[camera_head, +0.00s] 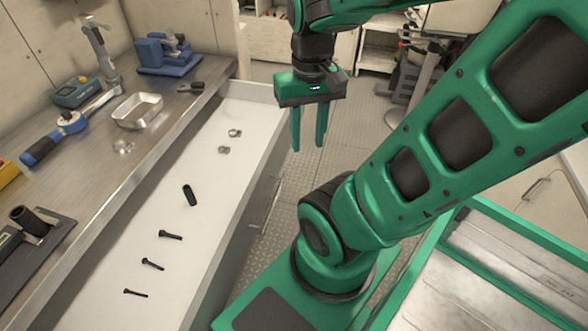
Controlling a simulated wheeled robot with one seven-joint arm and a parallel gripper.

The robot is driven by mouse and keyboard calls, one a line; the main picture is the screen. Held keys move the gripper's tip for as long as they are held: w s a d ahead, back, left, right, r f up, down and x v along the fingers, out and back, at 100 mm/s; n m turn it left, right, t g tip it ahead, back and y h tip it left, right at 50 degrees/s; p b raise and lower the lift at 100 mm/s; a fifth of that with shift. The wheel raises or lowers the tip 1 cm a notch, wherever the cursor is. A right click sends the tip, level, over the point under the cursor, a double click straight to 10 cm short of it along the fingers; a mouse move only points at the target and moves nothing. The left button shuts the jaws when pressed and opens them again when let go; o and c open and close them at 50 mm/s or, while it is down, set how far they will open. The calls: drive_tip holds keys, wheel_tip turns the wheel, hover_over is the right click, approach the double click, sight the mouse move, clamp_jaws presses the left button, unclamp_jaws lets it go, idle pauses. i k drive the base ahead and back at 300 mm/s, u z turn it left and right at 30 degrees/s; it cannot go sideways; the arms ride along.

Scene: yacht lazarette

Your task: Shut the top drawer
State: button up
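The top drawer (205,180) is pulled out from under the metal bench and stands open. It is long and white inside, with several black bolts, a black cylinder and two small metal clamps lying in it. A bar handle (270,203) shows on its outer front face, seen at a steep angle. My gripper (307,149) hangs with its fingers pointing down, to the right of the drawer's far end and apart from it. The two green fingers are spread with nothing between them. The lower part of the drawer front is partly hidden by my arm and base.
The steel bench top (110,140) holds a blue vise (165,55), a metal tray (137,110), a torque wrench (65,128) and other tools. Chequered metal floor (345,130) lies clear beyond the drawer. A stool-like stand (405,85) and shelves are at the back.

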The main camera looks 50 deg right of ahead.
sight(233, 191)
drive_tip(key=z, duration=1.45)
drive_tip(key=k, duration=1.45)
drive_tip(key=u, duration=1.2)
drive_tip(key=i, duration=0.5)
drive_tip(key=z, duration=0.1)
